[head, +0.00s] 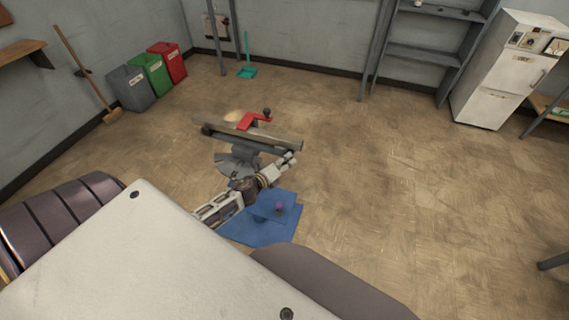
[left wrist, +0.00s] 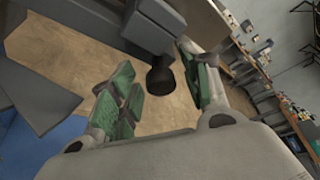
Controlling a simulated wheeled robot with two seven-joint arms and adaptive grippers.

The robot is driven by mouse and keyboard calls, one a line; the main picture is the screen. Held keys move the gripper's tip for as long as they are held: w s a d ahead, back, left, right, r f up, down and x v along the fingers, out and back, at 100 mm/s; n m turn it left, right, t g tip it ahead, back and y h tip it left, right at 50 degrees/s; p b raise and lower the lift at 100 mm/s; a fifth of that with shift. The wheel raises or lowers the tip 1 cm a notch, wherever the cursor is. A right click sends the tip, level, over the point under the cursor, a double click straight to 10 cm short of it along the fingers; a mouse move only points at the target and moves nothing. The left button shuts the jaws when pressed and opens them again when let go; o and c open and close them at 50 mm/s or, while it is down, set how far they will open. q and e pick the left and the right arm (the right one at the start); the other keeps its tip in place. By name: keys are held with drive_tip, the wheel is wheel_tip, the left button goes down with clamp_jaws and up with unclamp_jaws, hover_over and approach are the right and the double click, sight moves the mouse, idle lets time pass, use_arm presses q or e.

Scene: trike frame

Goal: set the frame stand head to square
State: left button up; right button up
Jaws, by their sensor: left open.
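The frame stand (head: 240,162) stands on the floor ahead with grey feet. Its head is a long grey bar (head: 275,142), which slants from upper left to lower right in the head view. A red lever (head: 250,121) with a dark ball knob sits on top. My left gripper (head: 288,160) is beside the near right part of the stand, just below the bar. In the left wrist view its green-padded fingers (left wrist: 162,82) are apart, with a dark round knob (left wrist: 160,78) showing between them. I cannot tell whether they touch it. My right gripper is out of view.
A blue mat or box (head: 255,225) with a small purple thing on it lies just in front of the stand. Grey, green and red bins (head: 155,75) stand at the back left wall. Shelves (head: 425,52) and a white cabinet (head: 500,70) stand at the back right.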

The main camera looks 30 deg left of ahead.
use_arm(q)
drive_tip(key=shift+s, duration=0.1)
drive_tip(key=shift+s, duration=0.1)
drive_tip(key=v, duration=1.1)
drive_tip(key=shift+s, duration=0.25)
idle(0.5)
idle(0.6)
drive_tip(key=s+a+f+n+g+y, duration=0.1)
drive_tip(key=s+f+n+g, duration=0.35)
drive_tip(key=f, duration=1.05)
drive_tip(key=s+a+f+n+g+y, duration=0.15)
drive_tip(key=s+f+n, duration=0.6)
drive_tip(key=f, duration=0.85)
drive_tip(key=s+d+f+n+g, duration=0.2)
drive_tip(key=s+f+n, duration=0.1)
drive_tip(key=s+f, duration=0.3)
drive_tip(key=s+d+f+n+g, duration=0.2)
drive_tip(key=s+f, duration=0.4)
drive_tip(key=s, duration=0.3)
drive_tip(key=s+d+f+n+g+p, duration=0.1)
drive_tip(key=s+d+f+n+g, duration=0.1)
drive_tip(key=s+f+n+g, duration=0.2)
drive_tip(key=s+f+n, duration=0.2)
drive_tip(key=s, duration=0.1)
drive_tip(key=shift+s+d, duration=0.25)
drive_tip(key=shift+s, duration=0.15)
